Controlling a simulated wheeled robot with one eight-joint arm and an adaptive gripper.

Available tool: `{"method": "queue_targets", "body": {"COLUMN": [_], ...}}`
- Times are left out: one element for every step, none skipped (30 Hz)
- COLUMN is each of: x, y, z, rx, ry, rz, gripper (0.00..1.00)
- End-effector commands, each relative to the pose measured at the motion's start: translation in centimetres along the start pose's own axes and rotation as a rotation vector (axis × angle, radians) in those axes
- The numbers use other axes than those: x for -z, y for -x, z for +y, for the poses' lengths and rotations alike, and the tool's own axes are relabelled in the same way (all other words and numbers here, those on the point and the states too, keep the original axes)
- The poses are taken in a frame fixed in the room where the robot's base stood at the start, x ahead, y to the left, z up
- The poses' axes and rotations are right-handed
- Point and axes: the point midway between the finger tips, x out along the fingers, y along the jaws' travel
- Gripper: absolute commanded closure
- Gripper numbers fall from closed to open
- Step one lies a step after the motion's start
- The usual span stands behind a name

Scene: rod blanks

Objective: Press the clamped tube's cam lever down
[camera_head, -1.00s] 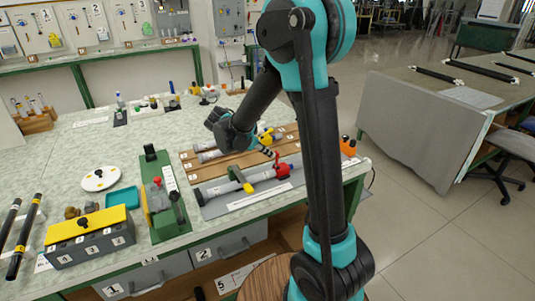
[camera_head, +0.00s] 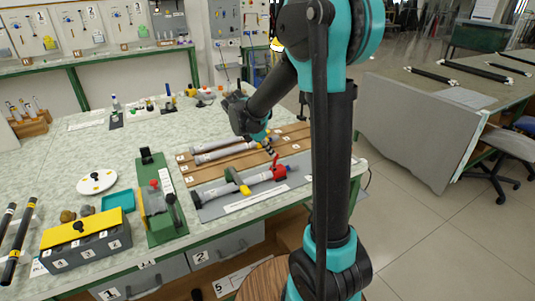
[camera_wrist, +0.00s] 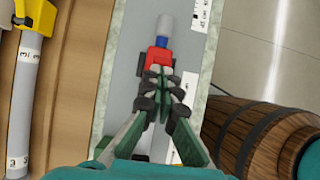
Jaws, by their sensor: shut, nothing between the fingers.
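In the wrist view the shut fingertips (camera_wrist: 158,73) overlap the near side of the red fitting (camera_wrist: 157,58). A blue band and a grey tube end (camera_wrist: 165,25) show beyond it. The fingers hide the lever there, and I cannot tell whether they touch.
Wooden boards (camera_head: 190,171) with other tubes lie behind the mat. A green fixture (camera_head: 167,231) and a grey box with yellow lid (camera_head: 84,238) stand to the left. A barrel (camera_wrist: 262,130) stands beside the bench edge.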

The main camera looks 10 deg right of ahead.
Motion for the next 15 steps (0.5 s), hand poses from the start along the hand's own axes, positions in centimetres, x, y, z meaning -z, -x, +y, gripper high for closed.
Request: {"method": "queue_targets", "body": {"x": [-0.7, -0.9, -1.2, -1.4, -1.6, -1.9, -2.1, -2.3, -2.6, -2.8, -3.0, -3.2, -3.4, -3.5, -3.8], "y": [-0.2, -0.3, -0.5, -0.6, -0.7, -0.9, -1.0, -1.2, -1.4, -1.5, -1.7, -1.9, -2.1, -2.2, -2.5], "z": [-0.2, -0.1, -0.1, -0.1, -0.1, -0.1, -0.1, -0.1, -0.1, -0.1, -0.1, 0.0, 0.0, -0.1, 0.0], "rx": [0.004, 0.004, 0.003, 0.003, 0.003, 0.003, 0.003, 0.003, 0.002, 0.002, 0.002, 0.001, 0.001, 0.001, 0.001], "ry": [-0.007, -0.008, -0.008, -0.009, -0.008, -0.008, -0.009, -0.008, -0.008, -0.010, -0.008, -0.009, -0.009, -0.008, -0.008], "rz": [0.041, 0.069, 0.108, 0.136, 0.165, 0.204, 0.232, 0.261, 0.299, 0.328, 0.356, 0.395, 0.423, 0.451, 0.490], "gripper": [1.00, 1.00, 1.00, 1.00, 1.00, 1.00, 1.00, 1.00, 1.00, 1.00, 1.00, 1.00, 1.00, 1.00, 1.00]}}
